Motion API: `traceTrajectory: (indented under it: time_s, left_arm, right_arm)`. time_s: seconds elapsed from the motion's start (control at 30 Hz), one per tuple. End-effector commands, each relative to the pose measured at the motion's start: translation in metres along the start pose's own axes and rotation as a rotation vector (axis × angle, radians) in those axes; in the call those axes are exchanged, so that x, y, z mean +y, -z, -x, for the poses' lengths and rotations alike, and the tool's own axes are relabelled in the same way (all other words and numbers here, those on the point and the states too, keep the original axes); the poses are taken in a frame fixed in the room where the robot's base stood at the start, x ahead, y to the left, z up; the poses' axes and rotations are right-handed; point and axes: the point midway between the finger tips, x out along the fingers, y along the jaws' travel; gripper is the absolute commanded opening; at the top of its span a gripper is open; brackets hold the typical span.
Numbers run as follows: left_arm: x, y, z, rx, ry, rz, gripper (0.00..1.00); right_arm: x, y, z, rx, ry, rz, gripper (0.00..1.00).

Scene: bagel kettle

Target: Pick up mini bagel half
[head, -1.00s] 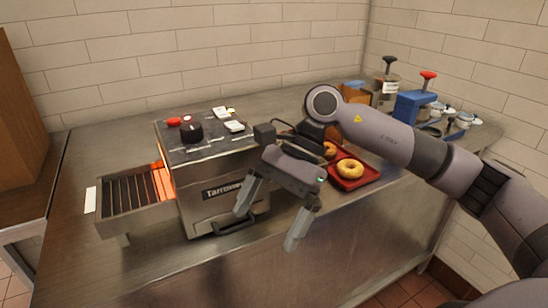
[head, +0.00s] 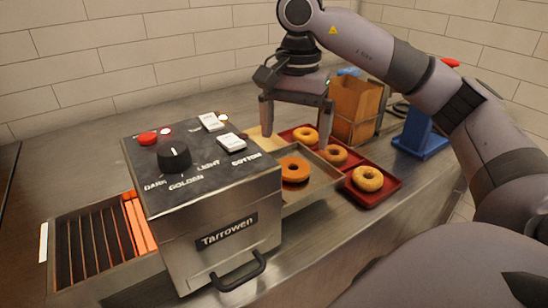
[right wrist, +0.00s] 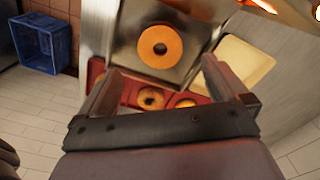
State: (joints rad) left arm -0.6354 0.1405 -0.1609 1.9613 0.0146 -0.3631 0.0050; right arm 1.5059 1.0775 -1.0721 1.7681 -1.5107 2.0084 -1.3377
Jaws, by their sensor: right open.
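A toasted orange-brown bagel half (head: 295,170) lies flat in the metal tray (head: 322,183) at the right side of the Tarrowen toaster (head: 210,215). In the right wrist view the half (right wrist: 160,47) lies ahead of the fingertips. My right gripper (head: 297,138) is open and empty, pointing down above this tray, apart from the half. It also shows in the right wrist view (right wrist: 158,74), with its fingers spread wide. More bagel pieces (head: 305,136), (head: 333,155), (head: 367,179) lie on a red tray (head: 389,190) beside the metal one. My left gripper is out of view.
A pale yellow board (right wrist: 243,62) lies beside the metal tray. A brown box (head: 353,108) and a blue stand (head: 419,135) are behind the red tray. The toaster's slatted conveyor (head: 95,245) sticks out left, glowing orange near the body.

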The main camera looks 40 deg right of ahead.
Motion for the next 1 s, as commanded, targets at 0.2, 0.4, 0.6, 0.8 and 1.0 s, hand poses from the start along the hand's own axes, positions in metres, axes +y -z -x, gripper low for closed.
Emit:
traceTrajectory:
  time_s: [0.2, 0.4, 0.6, 0.8, 1.0]
  left_arm:
    - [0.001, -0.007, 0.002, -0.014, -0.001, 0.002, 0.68]
    - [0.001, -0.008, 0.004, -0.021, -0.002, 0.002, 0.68]
    - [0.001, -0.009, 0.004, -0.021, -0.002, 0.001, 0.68]
    - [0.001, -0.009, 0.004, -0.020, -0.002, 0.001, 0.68]
    - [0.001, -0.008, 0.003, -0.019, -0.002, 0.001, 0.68]
  right_arm:
    - [0.001, 0.001, -0.017, 0.001, -0.004, -0.001, 1.00]
    - [0.000, 0.002, -0.043, 0.001, -0.006, -0.001, 1.00]
    - [0.000, 0.002, -0.068, 0.002, -0.002, -0.001, 1.00]
    - [-0.001, 0.002, -0.072, 0.002, -0.001, 0.000, 1.00]
    - [-0.001, 0.002, -0.071, 0.002, -0.001, -0.001, 0.61]
